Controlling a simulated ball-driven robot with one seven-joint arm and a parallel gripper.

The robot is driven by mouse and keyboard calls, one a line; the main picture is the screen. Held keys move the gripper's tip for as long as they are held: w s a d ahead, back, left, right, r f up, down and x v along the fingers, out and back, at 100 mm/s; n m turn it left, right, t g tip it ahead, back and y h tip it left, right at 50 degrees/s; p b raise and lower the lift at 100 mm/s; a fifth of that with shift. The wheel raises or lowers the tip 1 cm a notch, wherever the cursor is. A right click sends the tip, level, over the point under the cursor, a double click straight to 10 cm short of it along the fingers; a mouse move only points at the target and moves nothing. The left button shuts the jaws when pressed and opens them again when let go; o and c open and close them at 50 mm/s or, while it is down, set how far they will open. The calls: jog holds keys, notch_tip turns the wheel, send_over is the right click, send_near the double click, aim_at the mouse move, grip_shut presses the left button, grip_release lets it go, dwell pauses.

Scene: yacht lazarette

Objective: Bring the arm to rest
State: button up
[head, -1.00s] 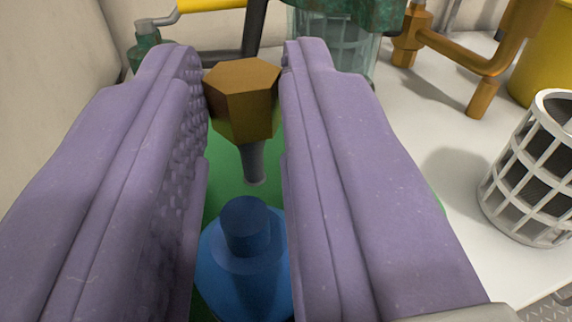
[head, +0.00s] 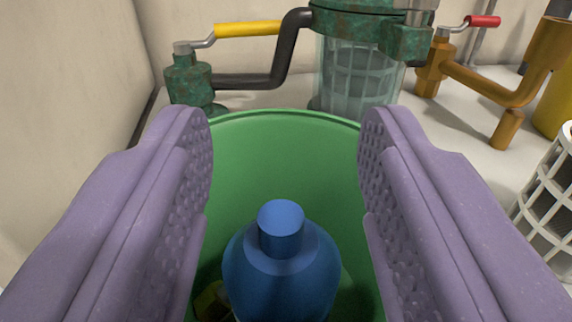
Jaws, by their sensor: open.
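My gripper (head: 285,140) has two purple padded fingers. It is wide open, with nothing between the pads. It hangs over a green bucket (head: 280,160), whose far rim shows just beyond the fingertips. A blue bottle (head: 282,265) with a blue cap stands upright in the bucket, below the gap between the fingers. A brownish-yellow thing (head: 212,302) shows low in the bucket, left of the bottle. It is mostly hidden by the bottle and the left finger.
Behind the bucket stands a clear strainer (head: 358,75) with a green corroded top. A valve with a yellow handle (head: 247,29) is at back left. Orange-brown pipework (head: 480,82) and a white lattice basket (head: 550,200) are at right. A pale wall is close on the left.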

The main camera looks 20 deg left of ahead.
jog(key=p+v, duration=0.3)
jog(key=v, duration=0.8)
jog(key=w+d+r+n+g+h, duration=0.1)
jog(key=w+d+r+h, duration=0.15)
jog(key=w+r, duration=0.45)
jog(key=w+d+r+n+g+h, duration=0.1)
jog(key=w+d+r+n+h, duration=0.2)
jog(key=w, duration=0.6)
jog(key=w+r+m+t+h, duration=0.1)
jog(key=w+r+m+h, duration=0.1)
jog(key=r, duration=1)
jog(key=w+r+m+h, duration=0.2)
jog(key=w+r, duration=0.1)
jog(key=r, duration=0.9)
jog(key=s+a+r+m, duration=0.1)
jog(key=s+a+r, duration=0.1)
jog(key=r, duration=0.5)
jog(key=s+a+r+m, duration=0.1)
jog(key=s+r+m, duration=0.1)
jog(key=r, duration=0.4)
jog(key=s+a+r+m+y, duration=0.1)
jog(key=s+a+r, duration=0.3)
jog(key=s+r, duration=0.4)
jog(key=s+a+r+m+y, duration=0.1)
jog(key=s+a+r, duration=0.3)
jog(key=s+r, duration=0.3)
notch_tip(320, 180, up, 2)
jog(key=shift+s+r, duration=0.1)
jog(key=shift+s, duration=0.3)
